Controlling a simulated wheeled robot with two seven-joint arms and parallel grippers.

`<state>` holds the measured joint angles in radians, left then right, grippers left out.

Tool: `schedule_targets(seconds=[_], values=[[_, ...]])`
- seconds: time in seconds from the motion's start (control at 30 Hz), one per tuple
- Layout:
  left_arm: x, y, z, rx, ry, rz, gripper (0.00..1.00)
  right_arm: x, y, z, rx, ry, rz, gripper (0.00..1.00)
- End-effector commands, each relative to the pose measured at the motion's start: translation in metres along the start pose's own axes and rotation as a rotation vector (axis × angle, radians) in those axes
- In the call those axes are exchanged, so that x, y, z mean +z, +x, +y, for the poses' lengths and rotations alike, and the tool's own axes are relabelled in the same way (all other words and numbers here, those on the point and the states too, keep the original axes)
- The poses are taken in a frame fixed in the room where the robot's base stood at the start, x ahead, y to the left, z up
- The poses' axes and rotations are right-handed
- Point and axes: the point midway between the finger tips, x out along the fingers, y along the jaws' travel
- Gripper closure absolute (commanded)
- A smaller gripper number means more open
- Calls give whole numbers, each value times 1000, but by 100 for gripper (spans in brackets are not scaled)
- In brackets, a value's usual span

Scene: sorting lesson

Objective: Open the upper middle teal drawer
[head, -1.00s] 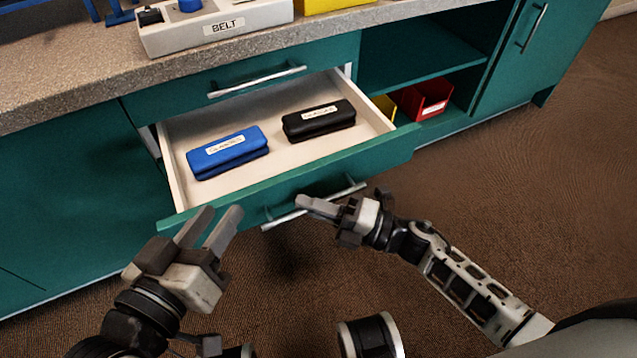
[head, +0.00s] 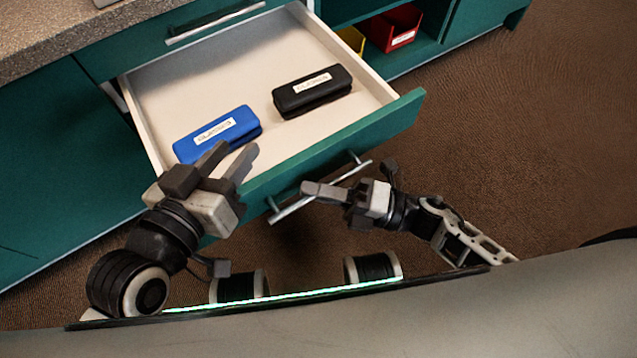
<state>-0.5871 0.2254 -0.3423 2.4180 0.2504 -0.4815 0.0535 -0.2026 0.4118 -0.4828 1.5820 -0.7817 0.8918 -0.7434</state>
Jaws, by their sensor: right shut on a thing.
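A teal drawer (head: 335,155) stands well out from the cabinet, with its pale inside showing. Above it is a closed teal drawer front (head: 155,55) with its own silver bar handle (head: 215,22). My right gripper (head: 310,190) is shut on the silver bar handle (head: 290,208) of the open drawer, near the bar's middle. My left gripper (head: 230,158) is open and empty. It shows in front of the open drawer's left front corner and hides part of it; I cannot tell whether it touches.
A blue case (head: 217,133) and a black case (head: 312,90) lie in the open drawer. A red bin (head: 395,28) and a yellow bin (head: 351,40) sit on an open shelf to the right. The counter (head: 45,35) is at upper left. Brown floor (head: 520,150) at the right is clear.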

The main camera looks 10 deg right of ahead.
Motion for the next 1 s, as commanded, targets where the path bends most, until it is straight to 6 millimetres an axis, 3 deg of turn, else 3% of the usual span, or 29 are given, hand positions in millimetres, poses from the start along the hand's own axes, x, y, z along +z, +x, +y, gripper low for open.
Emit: schedule_targets(seconds=[0.1, 0.13, 0.2, 0.77, 1.0], values=[[0, 0, 0, 0, -2, 0, 64, 0, -1, 0, -2, -2, 0, 100], [0, 0, 0, 0, -2, 0, 64, 1, -1, 0, -2, -2, 0, 81], [0, 0, 0, -1, -4, 1, 64, 1, -1, 0, -2, -2, 0, 68], [-1, 0, 1, 0, -6, 2, 64, 0, -4, 0, -2, 0, -1, 68], [-4, -1, 1, -5, 5, 1, 64, 0, -44, -1, -7, 1, -1, 68]])
